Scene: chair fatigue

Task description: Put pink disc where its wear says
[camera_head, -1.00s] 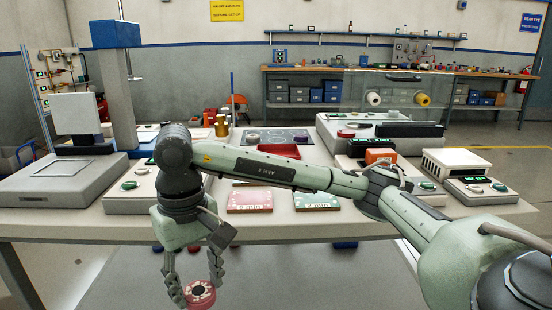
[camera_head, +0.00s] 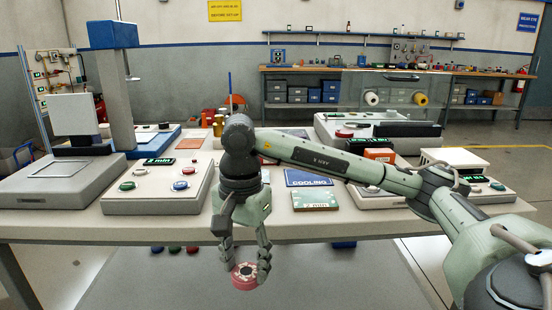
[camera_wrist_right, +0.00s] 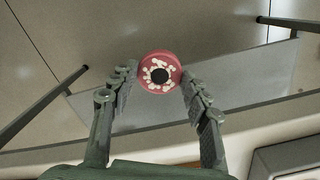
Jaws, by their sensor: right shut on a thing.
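My right gripper (camera_head: 246,268) is shut on the pink disc (camera_head: 244,276) and holds it in front of the table's front edge, lower than the tabletop in the picture. In the right wrist view the disc (camera_wrist_right: 160,72) sits between the two fingertips (camera_wrist_right: 158,86). Its face shows a dark round centre ringed by white patches. A blue sign reading COOLING (camera_head: 307,177) and a green card (camera_head: 315,200) lie on the table to the right of the gripper. Small print on the card is unreadable. My left gripper is not in view.
A console (camera_head: 158,197) with a green display and red, green and blue buttons stands left of my arm. A grey machine (camera_head: 50,185) is at far left. More button boxes (camera_head: 377,198) stand at right. My forearm hides part of the tabletop (camera_head: 265,228).

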